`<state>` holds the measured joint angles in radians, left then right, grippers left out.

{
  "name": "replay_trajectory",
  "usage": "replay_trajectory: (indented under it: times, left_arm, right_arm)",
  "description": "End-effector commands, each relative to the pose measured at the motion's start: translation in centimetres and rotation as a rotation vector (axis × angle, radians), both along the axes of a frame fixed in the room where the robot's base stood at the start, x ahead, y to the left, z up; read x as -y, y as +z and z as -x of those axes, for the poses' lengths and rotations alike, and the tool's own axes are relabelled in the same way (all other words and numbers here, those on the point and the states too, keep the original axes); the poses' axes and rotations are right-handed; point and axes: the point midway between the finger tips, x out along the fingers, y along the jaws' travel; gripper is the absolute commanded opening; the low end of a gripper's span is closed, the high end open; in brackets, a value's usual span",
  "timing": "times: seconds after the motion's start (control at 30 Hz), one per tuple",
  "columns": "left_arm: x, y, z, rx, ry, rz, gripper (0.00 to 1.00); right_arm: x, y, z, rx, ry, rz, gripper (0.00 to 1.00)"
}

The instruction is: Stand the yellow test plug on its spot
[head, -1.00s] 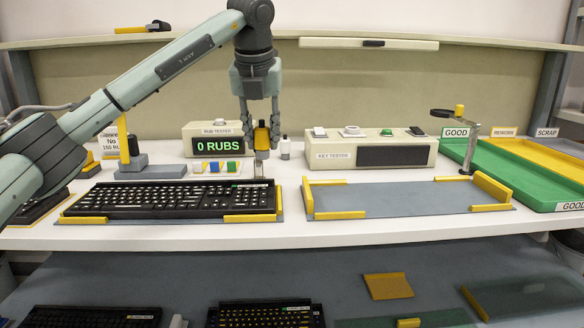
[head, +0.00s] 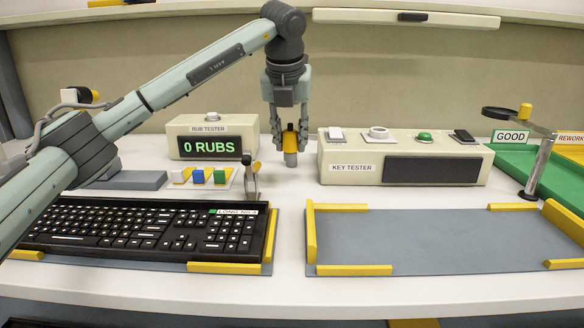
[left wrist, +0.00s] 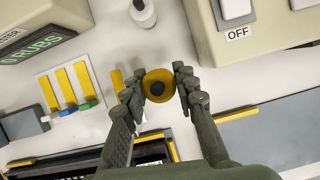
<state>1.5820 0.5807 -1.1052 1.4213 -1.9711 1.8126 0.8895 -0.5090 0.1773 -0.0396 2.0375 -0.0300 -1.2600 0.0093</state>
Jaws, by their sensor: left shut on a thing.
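The yellow test plug (head: 290,143) has a dark top and a grey lower end. My left gripper (head: 289,122) is shut on it and holds it upright, in the gap between the rub tester and the key tester. The left wrist view looks down on the plug (left wrist: 158,76) as a yellow ring with a dark centre between the two fingers. I cannot tell whether its lower end touches the white bench. No marked spot for it can be made out. My right gripper is not in view.
The rub tester (head: 212,126) stands left of the plug, the key tester (head: 345,160) right. A metal clamp (head: 251,182) stands near the black keyboard (head: 130,228). An empty grey fixture (head: 430,240) lies front right. A white bottle (left wrist: 143,12) shows in the left wrist view.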

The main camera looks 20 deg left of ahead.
Motion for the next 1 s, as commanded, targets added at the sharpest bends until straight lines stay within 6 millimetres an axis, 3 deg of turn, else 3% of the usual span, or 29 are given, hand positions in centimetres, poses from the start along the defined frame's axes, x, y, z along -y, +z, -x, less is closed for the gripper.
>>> replay_trajectory:
  times: [0.47, 0.87, 0.9, 1.0]
  left_arm:
    - [0.0, -5.4, 0.1, 0.0, 0.0, -0.001, 0.0]
    - [0.0, -5.9, 0.0, 0.001, 0.0, 0.001, 0.0]
    - [0.0, -5.9, 0.0, 0.001, 0.0, 0.001, 0.3]
    - [0.0, -5.9, 0.0, 0.001, 0.0, 0.0, 0.43]
  right_arm:
    - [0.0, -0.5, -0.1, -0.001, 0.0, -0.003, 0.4]
    - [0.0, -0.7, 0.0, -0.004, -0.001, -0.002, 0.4]
    - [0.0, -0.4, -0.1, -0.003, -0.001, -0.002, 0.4]
    - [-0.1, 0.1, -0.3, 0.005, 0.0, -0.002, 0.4]
